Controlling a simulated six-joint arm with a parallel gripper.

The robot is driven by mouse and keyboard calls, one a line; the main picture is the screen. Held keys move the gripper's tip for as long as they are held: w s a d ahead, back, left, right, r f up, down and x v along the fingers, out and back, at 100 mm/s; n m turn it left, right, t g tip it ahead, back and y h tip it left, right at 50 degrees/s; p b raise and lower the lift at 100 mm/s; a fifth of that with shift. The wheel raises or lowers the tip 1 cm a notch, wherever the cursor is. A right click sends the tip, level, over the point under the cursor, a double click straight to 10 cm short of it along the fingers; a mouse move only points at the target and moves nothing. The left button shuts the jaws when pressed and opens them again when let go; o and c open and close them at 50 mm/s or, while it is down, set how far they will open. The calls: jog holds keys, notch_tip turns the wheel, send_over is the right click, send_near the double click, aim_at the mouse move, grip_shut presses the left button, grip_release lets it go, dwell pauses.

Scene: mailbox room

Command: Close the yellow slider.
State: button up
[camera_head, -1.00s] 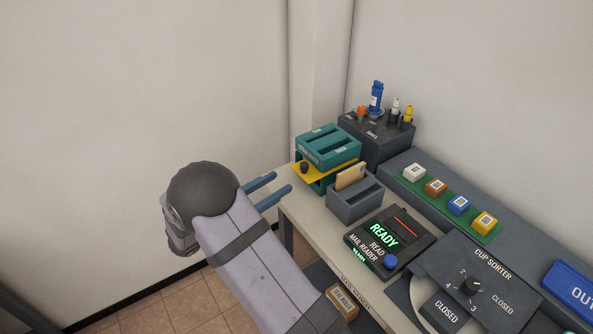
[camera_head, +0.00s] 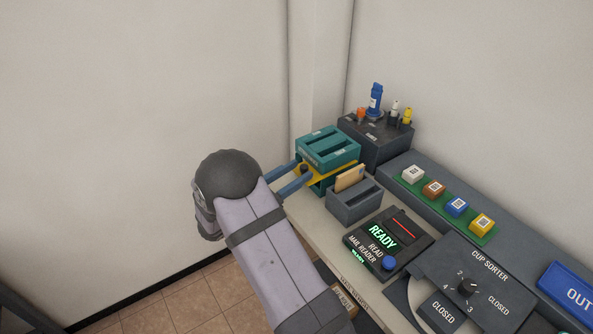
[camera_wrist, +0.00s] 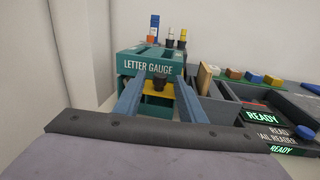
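The teal letter gauge (camera_head: 328,146) stands at the table's far left corner, and its labelled front faces me in the wrist view (camera_wrist: 135,65). The yellow slider (camera_head: 320,172) sticks out of the gauge's lower front, with a dark knob (camera_wrist: 159,83) on it. My gripper (camera_head: 302,170) is open, its two blue fingers pointing at the gauge. In the wrist view, the knob and the slider plate (camera_wrist: 158,94) show between the fingers, with the fingers apart. I cannot tell whether either finger touches the knob.
A grey tray (camera_head: 354,205) with a tan card stands just right of the gauge. A dark holder (camera_head: 375,140) with bottles stands behind it. The mail reader (camera_head: 388,241) shows READY nearer the front. Free space lies left of the table.

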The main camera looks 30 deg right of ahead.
jog(key=shift+d, duration=0.3)
grip_shut()
jog(key=w+b, duration=0.1)
jog(key=w, duration=0.2)
jog(key=shift+w+a+r, duration=0.1)
jog(key=shift+w, duration=0.15)
grip_release()
jog(key=shift+w, duration=0.1)
